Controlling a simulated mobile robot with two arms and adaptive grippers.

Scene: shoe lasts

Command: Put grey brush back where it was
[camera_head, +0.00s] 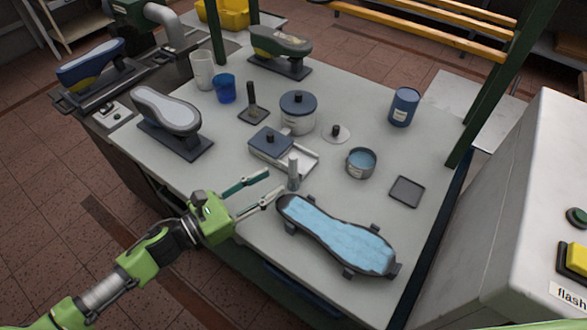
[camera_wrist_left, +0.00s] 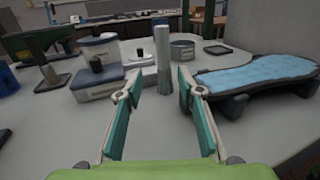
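A grey upright cylinder (camera_head: 294,172), which looks like the grey brush, stands on the table by the front edge of a white tray. It also shows in the left wrist view (camera_wrist_left: 162,58); its bristles cannot be made out. My left gripper (camera_head: 273,182) is open and empty, its fingertips just short of the cylinder. In the left wrist view the cylinder stands beyond the gap between the fingers (camera_wrist_left: 157,85). An empty dark square pad (camera_head: 406,191) lies at the right. Another dark pad with an upright handle (camera_head: 252,105) stands farther back. My right gripper is not in view.
A sole with a blue coating (camera_head: 340,235) lies close right of my left gripper. Behind are a lidded box (camera_head: 270,141), an open tin (camera_head: 361,162), a lid (camera_head: 336,134), a jar (camera_head: 298,113) and a blue can (camera_head: 403,107). A shoe last (camera_head: 168,110) stands left.

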